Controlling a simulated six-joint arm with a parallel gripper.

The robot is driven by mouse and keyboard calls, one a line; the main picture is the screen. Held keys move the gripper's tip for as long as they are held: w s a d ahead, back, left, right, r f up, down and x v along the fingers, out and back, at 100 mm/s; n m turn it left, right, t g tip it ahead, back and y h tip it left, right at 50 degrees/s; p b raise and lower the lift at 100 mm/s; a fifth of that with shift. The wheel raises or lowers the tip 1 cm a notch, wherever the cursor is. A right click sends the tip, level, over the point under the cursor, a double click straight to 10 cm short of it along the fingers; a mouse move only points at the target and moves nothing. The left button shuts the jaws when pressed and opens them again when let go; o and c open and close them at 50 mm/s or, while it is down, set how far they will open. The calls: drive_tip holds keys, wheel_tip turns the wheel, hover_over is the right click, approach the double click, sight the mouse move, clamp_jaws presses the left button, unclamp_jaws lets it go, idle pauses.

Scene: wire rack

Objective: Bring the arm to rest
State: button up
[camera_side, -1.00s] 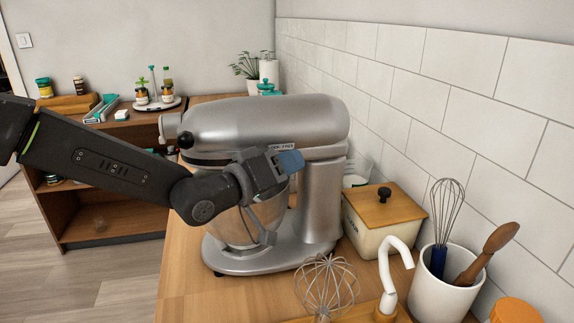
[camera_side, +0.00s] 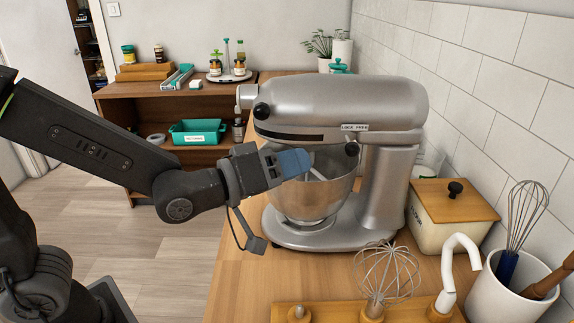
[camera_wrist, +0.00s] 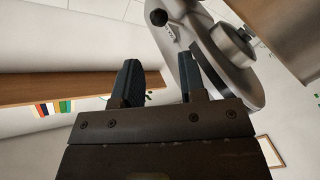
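My gripper (camera_side: 293,162) hangs in front of the silver stand mixer (camera_side: 350,103), beside the bowl's (camera_side: 310,202) upper left side in the side view. Its blue fingertips overlap the bowl's edge in the picture; I cannot tell whether they touch. In the wrist view my gripper (camera_wrist: 158,82) has its two dark fingers apart with nothing between them. The mixer (camera_wrist: 222,65) shows beyond the right finger there. A pale attachment (camera_side: 318,162) seems to hang under the mixer head, partly hidden by the bowl and fingers.
A wooden stand (camera_side: 335,315) at the front holds a wire whisk (camera_side: 387,272) and a white dough hook (camera_side: 457,265); its left peg (camera_side: 298,314) is bare. A lidded canister (camera_side: 447,232) and a white utensil crock (camera_side: 498,295) stand right. Left of the counter is open floor.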

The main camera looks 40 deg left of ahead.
drive_tip(key=shift+s+a, duration=0.1)
drive_tip(key=shift+s, duration=0.2)
drive_tip(key=s+a+f+m+g+y, duration=0.2)
drive_tip(key=s+a+g, duration=0.3)
drive_tip(key=s+a, duration=0.1)
drive_tip(key=s+a+f+m+g+y, duration=0.2)
drive_tip(key=s+a+g, duration=0.4)
drive_tip(key=s, duration=0.3)
drive_tip(key=shift+s+f+m+g+y, duration=0.3)
drive_tip(key=shift+f+y, duration=0.15)
drive_tip(key=shift+y, duration=0.35)
drive_tip(key=shift+a, duration=0.1)
